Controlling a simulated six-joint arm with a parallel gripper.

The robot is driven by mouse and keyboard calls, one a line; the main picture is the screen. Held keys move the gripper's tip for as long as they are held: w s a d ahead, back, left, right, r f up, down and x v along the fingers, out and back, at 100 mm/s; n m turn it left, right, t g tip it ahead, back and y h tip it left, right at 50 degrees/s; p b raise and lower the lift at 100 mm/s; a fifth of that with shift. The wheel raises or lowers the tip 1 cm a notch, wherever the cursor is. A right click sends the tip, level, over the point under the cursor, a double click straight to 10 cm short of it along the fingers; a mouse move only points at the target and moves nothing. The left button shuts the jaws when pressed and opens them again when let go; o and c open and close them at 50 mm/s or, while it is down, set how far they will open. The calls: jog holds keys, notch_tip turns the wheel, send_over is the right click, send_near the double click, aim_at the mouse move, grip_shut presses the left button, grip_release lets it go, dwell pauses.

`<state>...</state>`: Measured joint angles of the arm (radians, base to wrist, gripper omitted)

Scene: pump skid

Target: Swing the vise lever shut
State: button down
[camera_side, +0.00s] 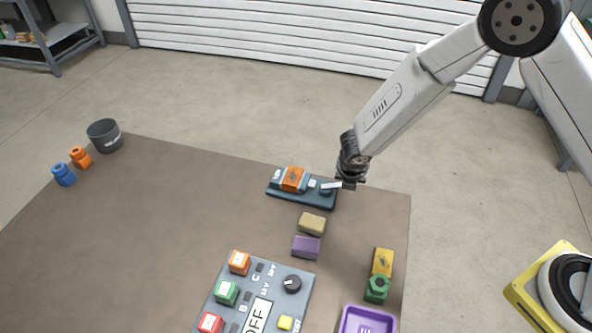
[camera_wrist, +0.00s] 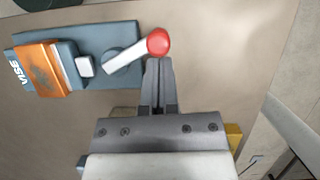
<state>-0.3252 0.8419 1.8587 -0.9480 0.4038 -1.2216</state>
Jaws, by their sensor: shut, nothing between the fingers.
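The vise (camera_side: 302,188) is a dark blue-grey base with an orange jaw block, near the back right of the brown table. In the side view my gripper (camera_side: 347,184) is at the vise's right end and hides the knob.
A tan block (camera_side: 312,224) and a purple block (camera_side: 305,247) lie in front of the vise. A control panel (camera_side: 250,300) with buttons and a purple tray (camera_side: 368,321) are nearer. A green part (camera_side: 376,290) sits by a yellow block (camera_side: 382,262). The table's left middle is clear.

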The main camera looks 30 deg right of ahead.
jog(key=shift+w+d+n, duration=0.2)
jog(key=shift+n, duration=0.2)
dwell(0.4)
jog(key=shift+s+a, duration=0.5)
jog(key=shift+s, duration=0.05)
jog(key=shift+s+a+r, duration=0.2)
jog(key=shift+s+a, duration=0.3)
jog(key=shift+s+a+r, duration=0.15)
jog(key=shift+s+a, duration=0.3)
jog(key=shift+s, duration=0.05)
jog(key=v, duration=0.9)
jog(key=shift+r, duration=0.15)
